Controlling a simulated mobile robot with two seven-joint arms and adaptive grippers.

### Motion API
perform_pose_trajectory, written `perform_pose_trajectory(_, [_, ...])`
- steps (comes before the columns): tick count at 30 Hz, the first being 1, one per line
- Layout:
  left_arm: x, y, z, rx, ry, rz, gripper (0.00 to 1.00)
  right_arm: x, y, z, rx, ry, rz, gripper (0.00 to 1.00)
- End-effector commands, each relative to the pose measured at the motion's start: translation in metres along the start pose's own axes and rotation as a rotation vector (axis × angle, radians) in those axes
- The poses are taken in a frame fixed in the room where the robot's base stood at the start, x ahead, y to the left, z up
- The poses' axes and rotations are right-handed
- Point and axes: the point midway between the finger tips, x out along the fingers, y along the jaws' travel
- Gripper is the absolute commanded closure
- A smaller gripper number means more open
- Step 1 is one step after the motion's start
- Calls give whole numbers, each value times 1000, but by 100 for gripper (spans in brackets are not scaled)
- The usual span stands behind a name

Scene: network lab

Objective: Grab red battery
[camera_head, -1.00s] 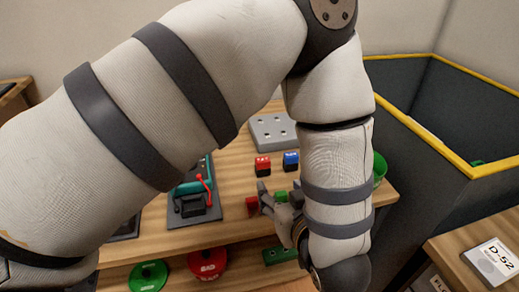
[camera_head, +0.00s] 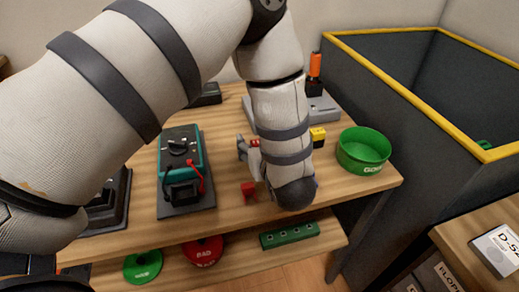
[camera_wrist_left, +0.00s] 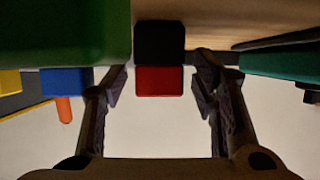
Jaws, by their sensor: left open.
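The red battery (camera_head: 255,142), red on top with a black body, stands on the table, mostly hidden behind my left arm in the head view. In the left wrist view, which appears upside down, the red battery (camera_wrist_left: 159,82) lies between the two fingers, with space on both sides. My left gripper (camera_head: 246,151) is open at the battery; it also shows in the left wrist view (camera_wrist_left: 158,90). I cannot tell how deep the battery sits between the fingers. My right gripper is not in view.
A small red block (camera_head: 249,191) lies in front of the gripper. A green block (camera_wrist_left: 75,30) and a blue battery (camera_wrist_left: 67,80) appear beside the left finger. A teal multimeter (camera_head: 181,150) stands left; a green bowl (camera_head: 363,151) and yellow-topped item (camera_head: 318,134) stand right.

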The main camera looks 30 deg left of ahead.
Motion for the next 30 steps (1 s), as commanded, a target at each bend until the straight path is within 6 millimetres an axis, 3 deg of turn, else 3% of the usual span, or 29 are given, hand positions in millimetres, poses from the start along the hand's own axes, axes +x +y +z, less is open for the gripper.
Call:
perform_pose_trajectory(5, [0,0,-1,-1,1,1,49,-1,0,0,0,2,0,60])
perform_pose_trajectory(12, [-1,0,-1,-1,1,1,100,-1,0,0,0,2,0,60])
perform_pose_trajectory(22, [-2,1,-6,-3,3,2,100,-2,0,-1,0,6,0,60])
perform_pose_trajectory(27, [-14,1,-36,-10,9,4,100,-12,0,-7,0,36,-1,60])
perform_pose_trajectory(30, [-41,-8,-54,-10,13,8,100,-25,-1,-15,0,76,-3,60])
